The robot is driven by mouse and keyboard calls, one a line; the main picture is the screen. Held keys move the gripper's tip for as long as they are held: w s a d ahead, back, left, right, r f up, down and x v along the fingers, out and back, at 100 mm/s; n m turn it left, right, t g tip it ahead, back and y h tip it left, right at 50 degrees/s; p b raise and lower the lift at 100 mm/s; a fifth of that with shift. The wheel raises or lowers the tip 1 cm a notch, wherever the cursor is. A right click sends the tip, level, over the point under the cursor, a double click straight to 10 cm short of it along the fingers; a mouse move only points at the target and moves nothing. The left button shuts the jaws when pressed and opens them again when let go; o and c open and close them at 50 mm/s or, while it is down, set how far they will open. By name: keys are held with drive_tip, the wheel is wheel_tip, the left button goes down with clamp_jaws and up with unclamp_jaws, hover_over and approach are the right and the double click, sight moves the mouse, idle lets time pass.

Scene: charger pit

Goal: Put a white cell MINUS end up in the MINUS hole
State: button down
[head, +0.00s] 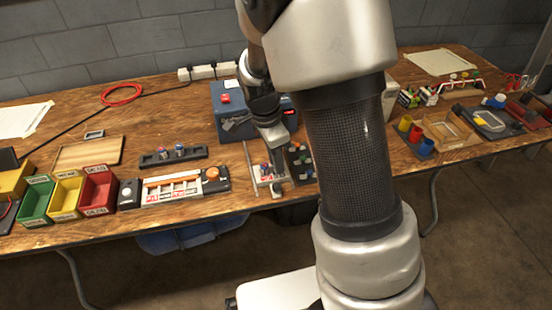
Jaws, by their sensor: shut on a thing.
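My gripper (275,146) points down over the middle of the bench, just in front of a blue box. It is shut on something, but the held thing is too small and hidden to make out. Below it is a light fixture (268,181) with small red and blue parts. Beside this stands a dark block (300,165) with green and red tops. A dark rack (147,161) to the left holds blue and reddish pieces. I cannot tell which piece is a white cell, nor make out the MINUS hole or any end marking.
Green, yellow and red bins (99,190) stand at the left front edge. A white-faced panel (172,191) with an orange bar lies right of them. The blue box (228,98) is behind my gripper. Coloured cups (415,134) stand at the right. Bare wood lies behind the rack.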

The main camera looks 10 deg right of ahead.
drive_tip(key=shift+f, duration=0.15)
drive_tip(key=c, duration=1.6)
unclamp_jaws()
drive_tip(key=shift+o, duration=0.2)
drive_tip(key=shift+r+p, duration=2.9)
drive_tip(key=shift+r, duration=0.65)
